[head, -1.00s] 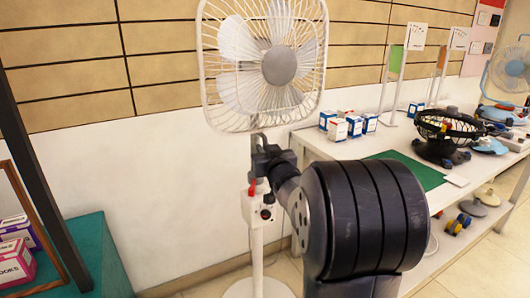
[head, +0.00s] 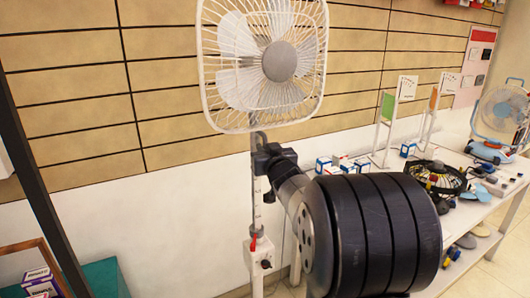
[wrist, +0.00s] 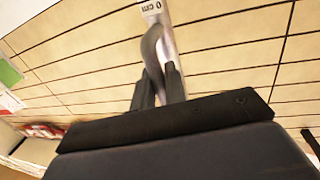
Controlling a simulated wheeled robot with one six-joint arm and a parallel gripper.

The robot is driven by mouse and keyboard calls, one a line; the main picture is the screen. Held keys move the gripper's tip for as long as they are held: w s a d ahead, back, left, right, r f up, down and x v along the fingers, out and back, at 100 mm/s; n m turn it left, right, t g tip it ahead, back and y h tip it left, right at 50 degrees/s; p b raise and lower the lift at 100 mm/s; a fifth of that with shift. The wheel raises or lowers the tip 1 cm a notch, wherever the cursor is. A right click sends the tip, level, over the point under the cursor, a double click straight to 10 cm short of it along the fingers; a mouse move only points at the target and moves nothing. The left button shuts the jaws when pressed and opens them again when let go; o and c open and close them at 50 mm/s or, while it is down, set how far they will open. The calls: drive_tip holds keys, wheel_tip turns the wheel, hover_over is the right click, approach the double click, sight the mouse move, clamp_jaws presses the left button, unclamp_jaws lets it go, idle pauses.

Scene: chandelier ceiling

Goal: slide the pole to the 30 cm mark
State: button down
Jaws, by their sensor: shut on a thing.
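The white fan (head: 278,62) with its square wire cage stands upright on a pale pole (head: 256,208). Dark marks show on the pole between my gripper and the white collar box (head: 260,262). The box has a red lever (head: 253,243). My gripper (head: 262,150) is at the pole just below the fan. In the wrist view, its two dark fingers (wrist: 159,88) are closed on a grey curved handle (wrist: 151,48) on the pole. A label ending in "0 cm" (wrist: 158,8) shows at the top edge; I cannot tell whether a digit before it is hidden.
A white display table (head: 478,215) at the right holds small boxes, a black fan (head: 436,178) and a blue fan (head: 503,115). A tiled wall is close behind the pole. A teal stand (head: 105,278) and a dark frame post (head: 30,170) are at the left.

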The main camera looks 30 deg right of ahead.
sight(265, 137)
drive_tip(key=shift+r+p, duration=1.6)
drive_tip(key=shift+r, duration=1)
drive_tip(key=c, duration=1.9)
unclamp_jaws()
drive_tip(key=o, duration=0.4)
drive_tip(key=shift+f, duration=0.1)
drive_tip(key=shift+c, duration=0.2)
drive_tip(key=shift+s+f, duration=0.1)
drive_tip(key=shift+s, duration=0.05)
drive_tip(key=s+a, duration=0.1)
drive_tip(key=s, duration=0.9)
drive_tip(key=shift+s+a, duration=0.2)
drive_tip(key=shift+a, duration=0.2)
